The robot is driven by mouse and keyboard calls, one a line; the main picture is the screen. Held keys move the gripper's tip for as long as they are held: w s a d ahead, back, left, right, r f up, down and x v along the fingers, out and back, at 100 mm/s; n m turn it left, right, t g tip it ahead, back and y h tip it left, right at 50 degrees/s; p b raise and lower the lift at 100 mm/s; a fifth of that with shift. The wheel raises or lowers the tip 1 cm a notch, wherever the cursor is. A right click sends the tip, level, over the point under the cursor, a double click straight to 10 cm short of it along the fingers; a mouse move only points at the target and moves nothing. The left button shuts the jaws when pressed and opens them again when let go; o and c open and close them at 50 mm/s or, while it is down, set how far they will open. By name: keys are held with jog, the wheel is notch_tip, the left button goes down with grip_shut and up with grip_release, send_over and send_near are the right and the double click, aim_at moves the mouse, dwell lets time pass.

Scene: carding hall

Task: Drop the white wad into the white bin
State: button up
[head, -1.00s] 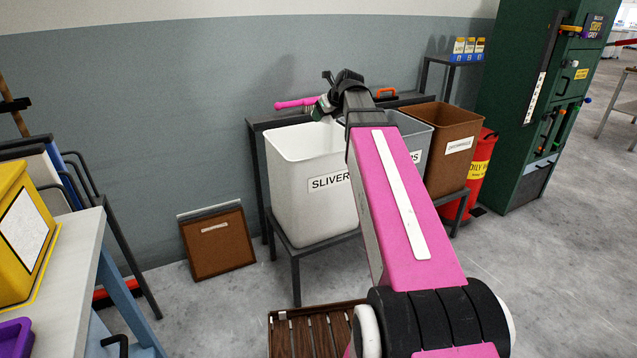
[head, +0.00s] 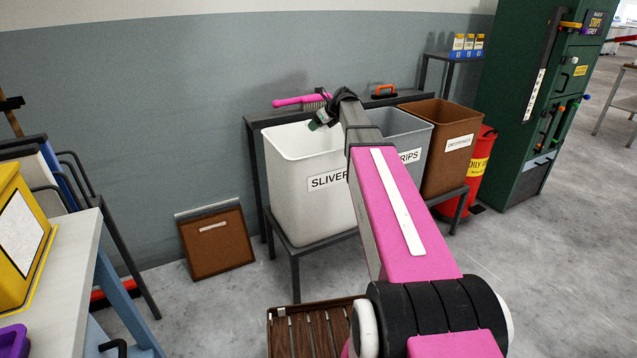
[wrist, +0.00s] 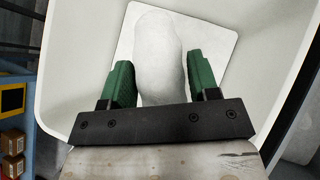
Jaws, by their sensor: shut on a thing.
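The white bin (head: 306,205), labelled with a word starting "SLIVER", stands on a dark stand left of a grey bin. My gripper (head: 318,121) is over its open mouth in the head view. In the wrist view my gripper (wrist: 162,66) points down into the white bin (wrist: 72,55), whose pale square floor lies below. The white wad (wrist: 158,55), a pale elongated lump, is between the green fingers, and they are shut on it. The wad cannot be made out in the head view.
A grey bin (head: 410,140) and a brown bin (head: 452,150) stand to the right. A pink-handled brush (head: 300,100) lies on the shelf behind. A red bucket (head: 478,170) and green cabinet (head: 530,100) are farther right. A brown panel (head: 216,244) leans on the wall.

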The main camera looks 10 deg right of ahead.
jog(key=shift+f, duration=1.4)
jog(key=o, duration=1)
jog(key=v, duration=1)
jog(key=shift+s+d+r, duration=0.2)
jog(key=shift+s+r, duration=0.05)
jog(key=shift+s, duration=0.05)
